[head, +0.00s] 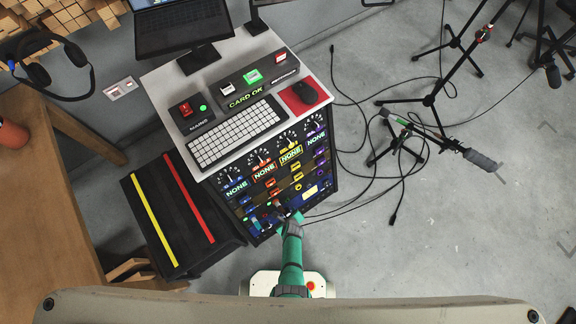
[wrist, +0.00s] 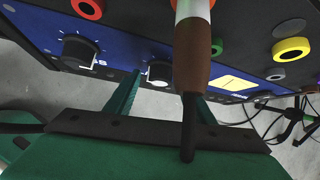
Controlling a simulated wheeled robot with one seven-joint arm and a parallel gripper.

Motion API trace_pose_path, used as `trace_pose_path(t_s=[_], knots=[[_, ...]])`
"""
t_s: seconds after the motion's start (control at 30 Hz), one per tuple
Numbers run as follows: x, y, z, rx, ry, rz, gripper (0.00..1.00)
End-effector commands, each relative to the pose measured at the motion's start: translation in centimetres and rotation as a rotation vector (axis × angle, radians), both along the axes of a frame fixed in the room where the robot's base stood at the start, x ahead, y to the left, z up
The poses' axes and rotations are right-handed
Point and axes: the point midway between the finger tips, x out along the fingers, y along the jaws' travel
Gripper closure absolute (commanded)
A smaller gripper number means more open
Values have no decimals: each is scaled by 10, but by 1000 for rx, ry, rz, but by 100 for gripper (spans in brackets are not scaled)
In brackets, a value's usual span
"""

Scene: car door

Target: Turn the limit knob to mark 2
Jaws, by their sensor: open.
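The equipment rack (head: 278,180) has a front panel with several rows of knobs, sockets and labels. In the wrist view a blue strip (wrist: 125,52) of it carries two black knobs with white marks: a left knob (wrist: 80,50) and a middle knob (wrist: 158,73). No label is readable, so I cannot tell which is the limit knob or where its marks are. My gripper (wrist: 168,86) is open, its green fingers reaching toward the middle knob; contact cannot be told. A brown and white rod (wrist: 193,70) with a black end crosses in front and hides the right fingertip.
Coloured rings stick out of the panel, among them a red one (wrist: 88,8) and a yellow one (wrist: 291,48). A keyboard (head: 237,133) lies on the rack top. Cables and a microphone stand (head: 430,100) occupy the floor at right. A striped black case (head: 172,215) stands left of the rack.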

Motion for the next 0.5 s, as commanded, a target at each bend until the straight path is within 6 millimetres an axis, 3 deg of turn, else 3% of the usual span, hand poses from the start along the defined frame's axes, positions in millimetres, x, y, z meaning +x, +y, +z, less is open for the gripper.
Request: trace_pose_path(t_s=[0.3, 0.47, 0.5], knots=[[1, 0, 0, 0, -1, 1, 53], [0, 0, 0, 0, -1, 1, 92], [1, 0, 0, 0, -1, 1, 92]])
